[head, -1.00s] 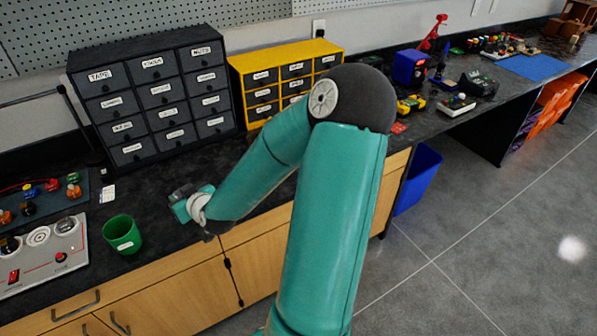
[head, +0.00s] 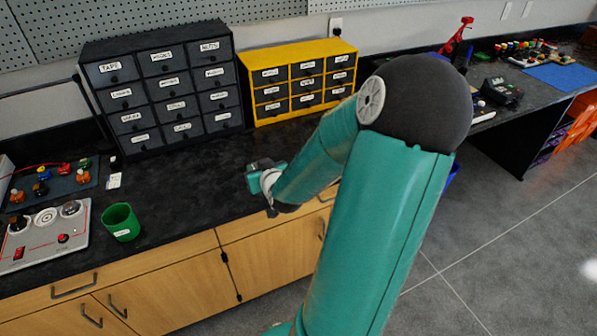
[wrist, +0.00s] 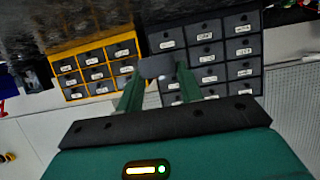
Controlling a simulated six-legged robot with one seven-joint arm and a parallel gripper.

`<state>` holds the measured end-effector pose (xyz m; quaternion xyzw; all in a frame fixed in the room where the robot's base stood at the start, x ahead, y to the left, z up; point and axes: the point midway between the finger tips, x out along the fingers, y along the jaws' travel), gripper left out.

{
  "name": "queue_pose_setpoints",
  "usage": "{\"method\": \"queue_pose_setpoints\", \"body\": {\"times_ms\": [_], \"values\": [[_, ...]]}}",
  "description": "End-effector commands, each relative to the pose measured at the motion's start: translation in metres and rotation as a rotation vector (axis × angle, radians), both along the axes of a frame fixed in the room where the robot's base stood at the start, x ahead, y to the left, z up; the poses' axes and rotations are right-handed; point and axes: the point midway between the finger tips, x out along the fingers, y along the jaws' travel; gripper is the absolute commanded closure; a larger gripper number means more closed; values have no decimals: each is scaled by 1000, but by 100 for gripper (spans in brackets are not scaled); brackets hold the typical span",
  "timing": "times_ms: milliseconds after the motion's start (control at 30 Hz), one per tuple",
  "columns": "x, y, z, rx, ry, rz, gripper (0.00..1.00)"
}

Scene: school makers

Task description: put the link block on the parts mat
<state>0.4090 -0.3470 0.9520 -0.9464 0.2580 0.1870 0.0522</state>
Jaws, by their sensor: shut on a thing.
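A small dark grey block (wrist: 157,67), which looks like the link block, is held between the two green fingers of my gripper (wrist: 158,80) in the wrist view. In the head view my gripper (head: 262,172) is above the black bench, right of the green cup and in front of the drawer units; its fingertips are hard to make out there. A plain blue mat (head: 560,77) lies on the far right bench. A dark mat (head: 62,187) with several small coloured parts lies at the left. I cannot tell by sight which is the parts mat.
A green cup (head: 121,222) and a white-grey control panel (head: 45,236) stand at the front left. A black drawer unit (head: 162,92) and a yellow one (head: 298,82) line the wall. The bench between cup and drawers is clear. Several items stand near the blue mat.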

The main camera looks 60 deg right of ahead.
Motion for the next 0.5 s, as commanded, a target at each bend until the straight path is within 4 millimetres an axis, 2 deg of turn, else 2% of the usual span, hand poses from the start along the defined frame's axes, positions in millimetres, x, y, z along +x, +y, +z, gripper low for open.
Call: {"method": "queue_pose_setpoints", "body": {"times_ms": [167,500], "values": [[5,-9,-5,5,-3,0,85],[16,-64,-31,4,-4,-2,85]]}}
